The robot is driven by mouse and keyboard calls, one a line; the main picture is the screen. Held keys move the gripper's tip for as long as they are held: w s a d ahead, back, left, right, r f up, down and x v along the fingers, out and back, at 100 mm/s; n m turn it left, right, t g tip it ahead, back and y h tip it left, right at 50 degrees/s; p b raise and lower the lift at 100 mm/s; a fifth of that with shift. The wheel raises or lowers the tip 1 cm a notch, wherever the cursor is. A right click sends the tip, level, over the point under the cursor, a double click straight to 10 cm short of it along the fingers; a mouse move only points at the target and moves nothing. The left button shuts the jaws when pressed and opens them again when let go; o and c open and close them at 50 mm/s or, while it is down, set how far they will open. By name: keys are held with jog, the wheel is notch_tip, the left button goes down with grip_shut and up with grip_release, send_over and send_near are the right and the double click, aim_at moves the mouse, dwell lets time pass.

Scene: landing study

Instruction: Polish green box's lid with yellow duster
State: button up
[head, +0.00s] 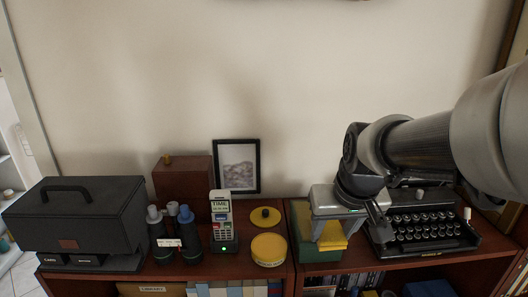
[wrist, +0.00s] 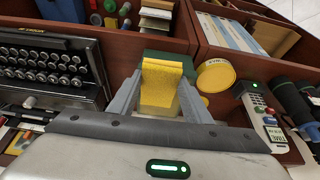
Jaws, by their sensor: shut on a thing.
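The yellow duster (head: 333,238) is held between the fingers of my gripper (head: 334,222), folded and hanging down over the green box (head: 318,256). In the wrist view the duster (wrist: 161,84) fills the space between both fingertips of my gripper (wrist: 160,92). A dark green edge of the box (wrist: 187,66) shows just beyond the duster. My gripper and the duster hide much of the box's lid. The duster is at or just above the lid; I cannot tell whether they touch.
A black typewriter (head: 425,228) stands close right of the box. Left of the box are a round yellow tin (head: 269,250), a yellow disc with a dark knob (head: 264,216), a cordless phone (head: 222,228) and binoculars (head: 189,241). A framed picture (head: 238,166) leans behind. Open shelves lie below.

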jog(key=shift+w+f, duration=0.1)
jog(key=shift+w, duration=3.8)
jog(key=shift+w+p, duration=0.5)
jog(key=shift+w, duration=1.95)
notch_tip(320, 180, up, 7)
jog(key=p, duration=0.5)
